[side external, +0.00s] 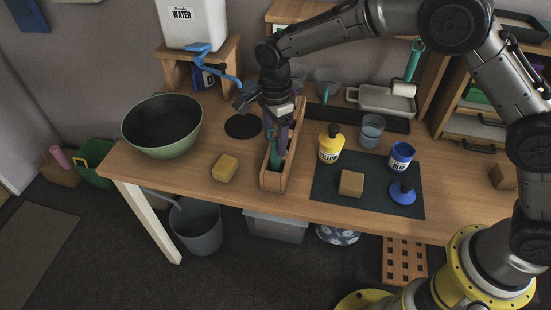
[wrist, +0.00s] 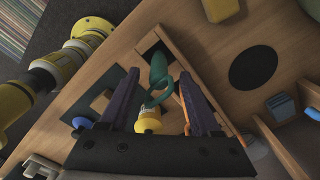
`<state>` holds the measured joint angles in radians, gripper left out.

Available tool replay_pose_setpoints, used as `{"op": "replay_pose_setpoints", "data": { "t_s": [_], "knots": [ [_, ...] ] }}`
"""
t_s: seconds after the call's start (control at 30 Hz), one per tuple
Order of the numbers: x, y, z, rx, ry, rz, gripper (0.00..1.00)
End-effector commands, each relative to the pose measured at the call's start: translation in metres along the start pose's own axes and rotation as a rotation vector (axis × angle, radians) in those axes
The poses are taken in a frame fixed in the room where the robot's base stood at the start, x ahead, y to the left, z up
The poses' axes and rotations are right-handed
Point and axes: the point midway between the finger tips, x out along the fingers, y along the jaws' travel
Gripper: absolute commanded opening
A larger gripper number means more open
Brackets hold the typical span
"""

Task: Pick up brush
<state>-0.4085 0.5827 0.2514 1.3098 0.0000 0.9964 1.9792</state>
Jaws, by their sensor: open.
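A teal-green handled item, apparently the brush (side external: 275,154), sits in a narrow wooden caddy (side external: 264,180) near the middle of the table. Its bristles cannot be made out. In the wrist view the teal item (wrist: 158,68) shows between my two purple fingers, toward their tips, with the caddy's wooden end (wrist: 176,38) around it. My gripper (side external: 283,143) points down over the caddy, with its fingers at or inside the opening. It is open, and the wrist view shows a gap between the fingers (wrist: 160,80). Contact with the teal item cannot be told.
A yellow sponge (side external: 225,168) and a green bowl (side external: 162,126) are left of the caddy. A yellow bottle (side external: 331,144) stands close on its right, with a brown block (side external: 351,184) and blue pot (side external: 401,156) on a dark mat (side external: 380,203). A blue tap (side external: 215,60) hangs behind.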

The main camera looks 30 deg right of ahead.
Motion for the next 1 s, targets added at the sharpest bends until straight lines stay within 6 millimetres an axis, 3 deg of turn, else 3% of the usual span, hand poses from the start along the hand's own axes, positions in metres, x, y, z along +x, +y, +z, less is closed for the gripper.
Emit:
{"op": "replay_pose_setpoints", "data": {
  "t_s": [0.23,0.57,0.9,0.93,1.0],
  "knots": [
    [0.036,0.002,-0.002,0.000,0.002,0.004,0.64],
    [0.043,0.002,-0.002,0.000,0.001,0.002,0.64],
    [0.042,0.001,-0.002,0.000,0.000,0.001,0.05],
    [0.042,0.001,-0.002,0.000,0.000,0.001,0.00],
    [0.042,0.001,-0.002,0.000,0.000,0.001,0.00]
  ]
}}
